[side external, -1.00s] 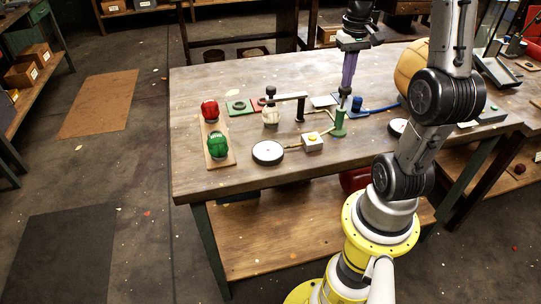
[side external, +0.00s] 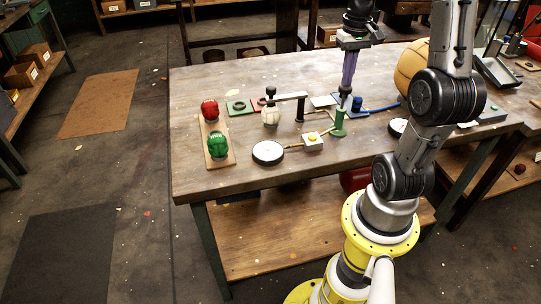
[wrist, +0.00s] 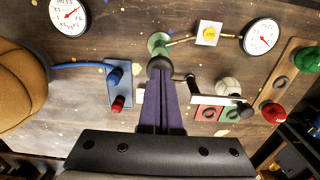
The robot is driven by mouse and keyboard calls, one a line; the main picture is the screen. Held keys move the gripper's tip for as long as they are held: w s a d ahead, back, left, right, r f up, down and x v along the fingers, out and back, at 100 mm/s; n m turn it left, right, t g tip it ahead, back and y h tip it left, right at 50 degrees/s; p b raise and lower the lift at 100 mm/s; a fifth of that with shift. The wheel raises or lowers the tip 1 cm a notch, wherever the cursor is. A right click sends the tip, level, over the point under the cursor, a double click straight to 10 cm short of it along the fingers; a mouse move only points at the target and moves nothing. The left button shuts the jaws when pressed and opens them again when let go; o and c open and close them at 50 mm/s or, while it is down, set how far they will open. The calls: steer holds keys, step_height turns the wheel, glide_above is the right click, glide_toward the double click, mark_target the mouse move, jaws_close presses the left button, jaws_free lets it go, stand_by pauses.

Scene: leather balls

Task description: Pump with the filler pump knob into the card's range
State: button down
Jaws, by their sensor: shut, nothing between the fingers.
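The green filler pump (side external: 338,124) stands on the bench with its dark knob (side external: 344,91) on top. The wrist view shows its green base (wrist: 157,41) and the dark round knob (wrist: 159,63). My gripper (side external: 346,86) is shut, its purple fingers pointing down at the knob. The tips appear at or just above it; contact cannot be told. A tan hose joins the pump to a white box with a yellow button (side external: 312,138) and a white round gauge (side external: 267,152). The gauge's red needle shows in the wrist view (wrist: 261,37), its numbers too small to read. I cannot identify the card.
A cream ball (side external: 270,117) sits under a dark-knobbed lever arm (side external: 287,98). Red (side external: 209,109) and green (side external: 217,144) balls stand on a wooden board at left. A blue valve block (wrist: 118,84), a second gauge (wrist: 69,16) and a large tan ball (wrist: 20,85) are nearby.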

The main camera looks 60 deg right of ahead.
mark_target(345, 91)
steer(key=shift+r, duration=0.4)
steer(key=shift+f, duration=0.15)
stand_by(1.7)
stand_by(0.5)
stand_by(1.4)
stand_by(0.6)
steer(key=shift+f, duration=2.6)
steer(key=shift+r, duration=2.8)
